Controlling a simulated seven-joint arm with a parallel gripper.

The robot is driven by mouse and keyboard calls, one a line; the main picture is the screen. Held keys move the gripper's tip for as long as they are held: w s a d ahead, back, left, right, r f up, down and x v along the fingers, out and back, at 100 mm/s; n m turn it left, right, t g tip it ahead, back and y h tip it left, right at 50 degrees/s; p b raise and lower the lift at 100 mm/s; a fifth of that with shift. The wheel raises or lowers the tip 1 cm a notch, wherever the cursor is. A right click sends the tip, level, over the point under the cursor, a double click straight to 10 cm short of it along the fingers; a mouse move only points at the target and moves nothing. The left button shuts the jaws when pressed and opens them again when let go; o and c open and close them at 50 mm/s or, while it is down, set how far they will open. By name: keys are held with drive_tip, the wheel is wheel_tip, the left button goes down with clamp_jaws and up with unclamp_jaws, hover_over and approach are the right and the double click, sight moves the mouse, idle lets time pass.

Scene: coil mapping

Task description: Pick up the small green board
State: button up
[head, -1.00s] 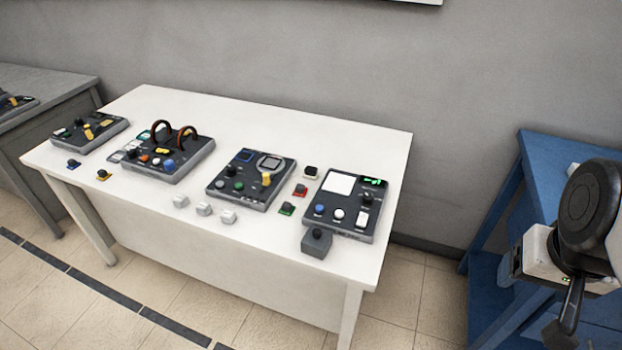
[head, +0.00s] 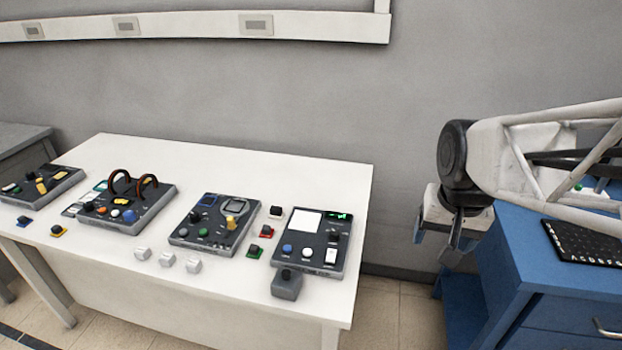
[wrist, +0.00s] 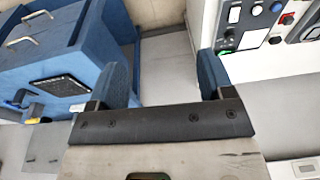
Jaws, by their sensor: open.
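The small green board (head: 255,252) is a little green square with a black knob on top. It lies on the white table, between the two rightmost dark panels and just nearer than a similar red board. My gripper (head: 448,246) hangs off the right end of the white table, well apart from the green board. In the wrist view my gripper (wrist: 163,78) shows two blue fingers spread wide with only floor between them. I cannot make out the green board in the wrist view.
The white table (head: 250,155) also holds several dark control panels, a red board (head: 267,231), white blocks (head: 167,259) and a grey block with a knob (head: 286,285). A blue cabinet (head: 560,285) with a black keyboard-like item (head: 588,249) stands to the right.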

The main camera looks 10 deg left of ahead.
drive_tip(key=w+a+f, duration=0.3)
drive_tip(key=w+a, duration=0.5)
drive_tip(key=a, duration=0.1)
drive_tip(key=g, duration=0.2)
hover_over(253, 247)
drive_tip(key=f, duration=2)
drive_tip(key=shift+w+d, duration=0.1)
drive_tip(key=shift+d, duration=0.3)
drive_tip(key=shift+a+f, duration=0.3)
drive_tip(key=shift+a, duration=0.15)
drive_tip(key=shift+f, duration=1.3)
